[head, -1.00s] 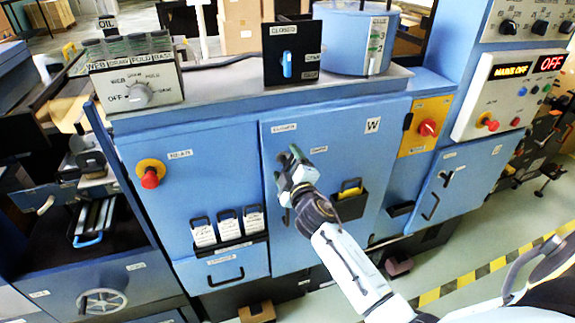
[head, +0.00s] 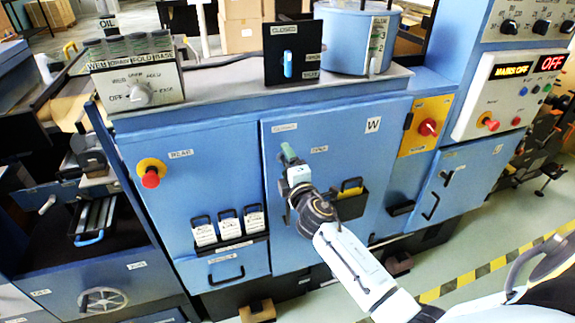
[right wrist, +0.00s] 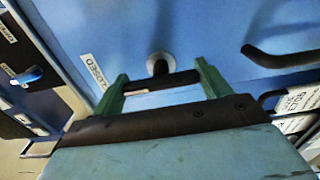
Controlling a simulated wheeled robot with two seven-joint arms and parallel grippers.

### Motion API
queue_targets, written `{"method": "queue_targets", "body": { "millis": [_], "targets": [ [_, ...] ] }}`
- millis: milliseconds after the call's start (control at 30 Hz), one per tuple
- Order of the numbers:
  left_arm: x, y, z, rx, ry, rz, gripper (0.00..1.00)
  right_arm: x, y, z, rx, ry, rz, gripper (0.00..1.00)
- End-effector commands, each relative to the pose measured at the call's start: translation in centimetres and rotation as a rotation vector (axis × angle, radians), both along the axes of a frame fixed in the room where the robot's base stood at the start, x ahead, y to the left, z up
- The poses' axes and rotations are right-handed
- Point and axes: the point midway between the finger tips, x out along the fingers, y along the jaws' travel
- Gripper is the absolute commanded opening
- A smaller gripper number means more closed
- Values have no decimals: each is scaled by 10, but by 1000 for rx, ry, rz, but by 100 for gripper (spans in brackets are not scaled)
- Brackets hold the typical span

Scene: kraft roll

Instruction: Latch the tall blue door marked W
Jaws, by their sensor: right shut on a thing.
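The tall blue door (head: 345,215) with the W label is in the middle of the head view and looks flush with the cabinet. My right gripper (head: 287,153) is at its upper left, just below a small label. In the right wrist view my right gripper's green fingers (right wrist: 160,85) are shut on a dark latch handle (right wrist: 155,86), which lies across between them. The handle's round mount (right wrist: 160,64) is on the door face. A CLOSED label (right wrist: 93,70) is beside the left finger. The gripper hides the handle in the head view. My left gripper is not in view.
A red knob on yellow (head: 151,177) and a row of tags (head: 228,227) are to the left. Another red knob (head: 428,127) is to the right. A dark bar handle (right wrist: 280,58) crosses the wrist view's upper right.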

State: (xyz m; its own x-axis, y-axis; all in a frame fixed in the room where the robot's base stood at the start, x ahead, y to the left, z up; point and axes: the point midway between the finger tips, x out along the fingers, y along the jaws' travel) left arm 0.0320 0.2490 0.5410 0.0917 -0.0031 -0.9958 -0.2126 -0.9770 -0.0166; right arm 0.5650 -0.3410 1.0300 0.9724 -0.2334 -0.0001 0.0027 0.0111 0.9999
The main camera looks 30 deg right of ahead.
Motion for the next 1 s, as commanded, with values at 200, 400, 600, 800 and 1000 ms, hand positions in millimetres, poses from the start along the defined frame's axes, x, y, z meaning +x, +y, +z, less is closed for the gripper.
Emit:
{"method": "queue_targets", "body": {
  "millis": [200, 400, 600, 800, 1000],
  "targets": [
    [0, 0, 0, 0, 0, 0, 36, 0, 0, 0, -9, 3, -1, 54],
    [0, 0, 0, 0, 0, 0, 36, 0, 0, 0, -8, 2, -1, 88],
    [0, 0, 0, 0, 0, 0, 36, 0, 0, 0, -6, 1, 0, 98],
    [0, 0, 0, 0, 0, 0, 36, -2, 0, 0, -4, 1, 0, 98],
    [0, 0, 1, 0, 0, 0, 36, -25, 6, -1, -3, 3, 0, 98]
  ]
}}
